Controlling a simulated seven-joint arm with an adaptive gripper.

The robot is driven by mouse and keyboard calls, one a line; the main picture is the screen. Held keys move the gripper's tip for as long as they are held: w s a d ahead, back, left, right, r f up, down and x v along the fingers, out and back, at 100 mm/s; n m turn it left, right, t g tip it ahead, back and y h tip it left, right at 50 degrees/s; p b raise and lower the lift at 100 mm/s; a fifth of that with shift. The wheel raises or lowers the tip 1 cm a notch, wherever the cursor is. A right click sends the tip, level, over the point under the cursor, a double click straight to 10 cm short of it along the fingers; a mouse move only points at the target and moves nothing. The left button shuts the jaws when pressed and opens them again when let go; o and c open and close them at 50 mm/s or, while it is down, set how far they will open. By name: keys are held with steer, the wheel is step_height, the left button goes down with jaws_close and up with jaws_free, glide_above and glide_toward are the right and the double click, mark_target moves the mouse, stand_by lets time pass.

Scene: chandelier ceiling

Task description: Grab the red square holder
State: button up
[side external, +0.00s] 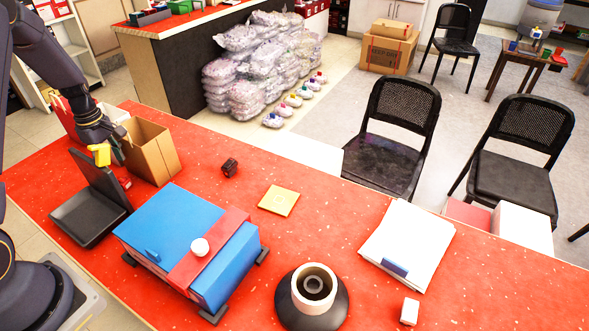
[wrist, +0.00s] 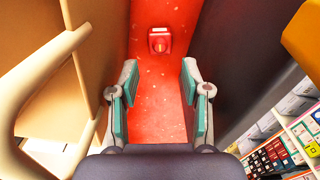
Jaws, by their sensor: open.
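A small red square holder (wrist: 160,40) lies on the red tabletop in the wrist view, ahead of the fingers and between their lines. A small red piece (side external: 125,183) by the cardboard box in the side view appears to be the same thing, partly hidden. My gripper (side external: 117,156) points down between the open cardboard box (side external: 157,158) and the upright dark panel of a laptop-like object (side external: 90,214). In the wrist view my gripper (wrist: 160,92) is open, with nothing between its fingers. The holder is apart from the fingertips.
The box wall is close on the left in the wrist view, and the dark panel is close on the right. A yellow piece (side external: 100,154) shows beside my gripper. A blue case (side external: 180,237), a dark small object (side external: 230,167) and a yellow square (side external: 279,200) lie farther along the table.

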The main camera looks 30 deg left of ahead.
mark_target(120, 177)
step_height(120, 177, down, 7)
steer(key=shift+r, duration=0.1)
stand_by(0.3)
steer(key=shift+c, duration=0.4)
steer(key=c, duration=0.7)
